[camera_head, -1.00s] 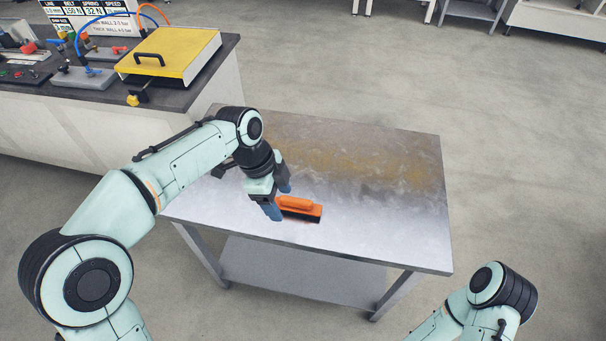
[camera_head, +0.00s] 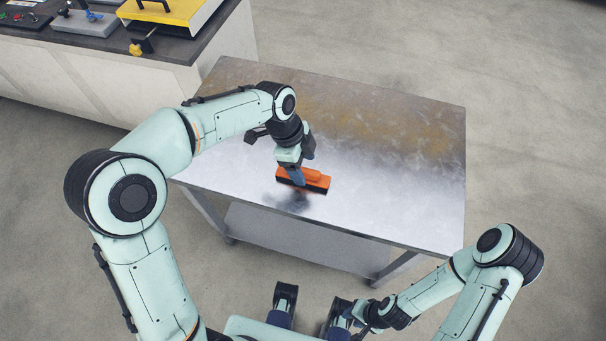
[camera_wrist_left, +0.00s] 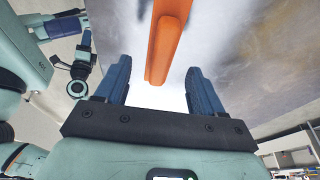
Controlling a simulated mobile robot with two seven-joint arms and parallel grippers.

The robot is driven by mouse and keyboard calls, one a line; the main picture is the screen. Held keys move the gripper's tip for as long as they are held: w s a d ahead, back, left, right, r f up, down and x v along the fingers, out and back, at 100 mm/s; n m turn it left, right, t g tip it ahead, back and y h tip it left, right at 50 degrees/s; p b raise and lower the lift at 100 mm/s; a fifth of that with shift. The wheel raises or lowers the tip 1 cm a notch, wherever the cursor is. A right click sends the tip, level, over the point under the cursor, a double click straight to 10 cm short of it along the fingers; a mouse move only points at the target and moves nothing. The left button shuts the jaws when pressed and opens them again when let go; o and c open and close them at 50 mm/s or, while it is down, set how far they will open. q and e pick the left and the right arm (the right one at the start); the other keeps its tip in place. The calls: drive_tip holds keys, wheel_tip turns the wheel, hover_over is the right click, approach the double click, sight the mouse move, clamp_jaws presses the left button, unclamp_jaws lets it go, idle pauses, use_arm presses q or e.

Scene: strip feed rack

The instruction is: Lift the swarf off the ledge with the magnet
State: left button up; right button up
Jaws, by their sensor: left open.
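An orange-handled block with a dark underside, which looks like the magnet (camera_head: 318,184), is at the near part of the metal table. My left gripper (camera_head: 304,174) is open over it. In the left wrist view the orange handle (camera_wrist_left: 165,50) runs up between the two blue fingers (camera_wrist_left: 160,88), with gaps on both sides. I cannot tell whether the block touches the tabletop. My right gripper (camera_head: 338,322) is low in front of the table, away from the magnet, and its jaws are unclear. I cannot make out swarf or a ledge.
The metal table (camera_head: 400,185) is otherwise bare, with brownish stains across its far part and a lower shelf (camera_head: 300,240). A dark-topped bench (camera_head: 150,68) with a yellow-lidded box (camera_head: 185,14) stands at the upper left. Open floor lies to the right.

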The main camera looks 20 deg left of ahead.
sight(303, 169)
use_arm(q)
drive_tip(key=x, duration=0.4)
drive_tip(key=shift+a+f, duration=0.25)
drive_tip(key=shift+f, duration=0.15)
drive_tip(key=shift+c, duration=0.3)
clamp_jaws()
drive_tip(key=shift+r, duration=0.15)
wheel_tip(303, 169, up, 20)
drive_tip(key=p, duration=0.3)
